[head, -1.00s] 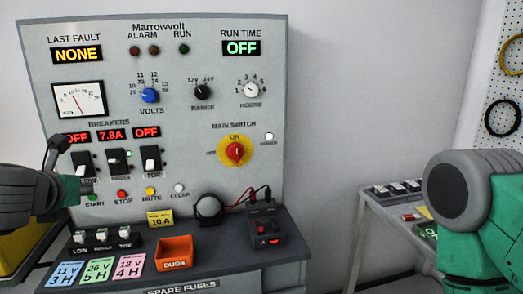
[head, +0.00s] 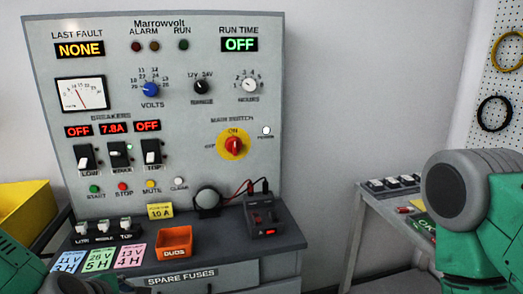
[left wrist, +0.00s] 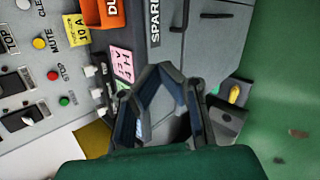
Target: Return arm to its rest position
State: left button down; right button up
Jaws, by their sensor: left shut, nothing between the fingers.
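My left gripper (left wrist: 158,75) shows in the left wrist view with its dark fingers meeting at the tips and nothing between them. It hangs in front of the grey cabinet, apart from the panel.
The Marrowvolt panel (head: 215,130) stands ahead, with breakers and a red main switch (head: 233,145). An orange bin (head: 174,242), a black meter box (head: 262,218) and cards lie on the ledge. A yellow bin (head: 25,205) is at left, a side table (head: 365,205) at right.

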pick_arm(q)
jog(key=s+f+m+g+b, duration=0.1)
jog(key=s+f+m+g, duration=0.3)
jog(key=s+f+m, duration=0.7)
jog(key=s+a+f+m+g, duration=0.1)
jog(key=s+f+m+g, duration=0.3)
jog(key=s+f+m, duration=0.6)
jog(key=s+m, duration=0.1)
jog(key=s, duration=0.4)
jog(key=shift+a+f+m+b, duration=0.3)
jog(key=shift+f+m+b, duration=0.05)
jog(key=shift+m, duration=0.05)
pick_arm(e)
jog(key=shift+a+f, duration=0.55)
jog(key=shift+f, duration=0.25)
pick_arm(q)
jog(key=shift+d+r, duration=0.1)
jog(key=shift+d, duration=0.3)
pick_arm(e)
jog(key=shift+d+f, duration=0.1)
jog(key=shift+d, duration=0.25)
pick_arm(q)
jog(key=shift+a, duration=0.3)
pick_arm(e)
jog(key=shift+a, duration=0.25)
pick_arm(q)
jog(key=shift+d, duration=0.2)
pick_arm(e)
jog(key=shift+d, duration=0.2)
